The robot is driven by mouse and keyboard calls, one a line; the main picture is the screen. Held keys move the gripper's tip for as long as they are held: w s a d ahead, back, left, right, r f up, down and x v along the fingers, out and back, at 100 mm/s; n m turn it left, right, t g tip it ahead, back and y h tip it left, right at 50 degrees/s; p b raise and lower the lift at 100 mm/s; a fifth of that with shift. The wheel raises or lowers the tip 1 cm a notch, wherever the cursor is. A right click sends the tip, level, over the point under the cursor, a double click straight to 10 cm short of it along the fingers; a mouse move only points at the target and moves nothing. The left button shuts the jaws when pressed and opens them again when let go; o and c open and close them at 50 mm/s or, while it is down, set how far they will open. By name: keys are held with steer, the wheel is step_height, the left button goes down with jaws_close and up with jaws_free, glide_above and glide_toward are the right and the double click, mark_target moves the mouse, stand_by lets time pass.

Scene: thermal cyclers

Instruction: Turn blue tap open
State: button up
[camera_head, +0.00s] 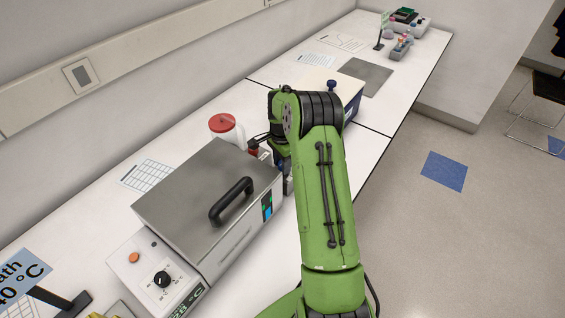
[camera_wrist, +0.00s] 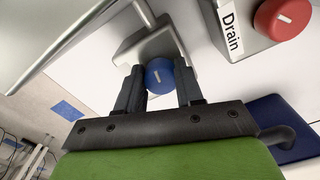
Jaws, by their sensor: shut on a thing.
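The blue tap (camera_wrist: 158,80) is a round knob with a short white mark, on a grey housing (camera_wrist: 150,45) in the wrist view. My gripper (camera_wrist: 161,72) has one dark finger on each side of the knob and is shut on it. In the head view my gripper (camera_head: 286,178) is at the right side of the steel-lidded bath (camera_head: 190,190), partly hidden by my green arm.
A red knob (camera_wrist: 284,16) beside a "Drain" label (camera_wrist: 231,22) is close at the upper right of the wrist view. The bath's lid has a black handle (camera_head: 231,201). A red-capped container (camera_head: 222,123) stands behind the bath. A blue box (camera_head: 352,104) stands farther along the bench.

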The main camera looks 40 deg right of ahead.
steer(key=shift+w+m, duration=0.1)
steer(key=shift+m, duration=1.5)
steer(key=o, duration=1)
steer(key=shift+o, duration=0.2)
step_height(320, 180, up, 16)
steer(key=p, duration=0.3)
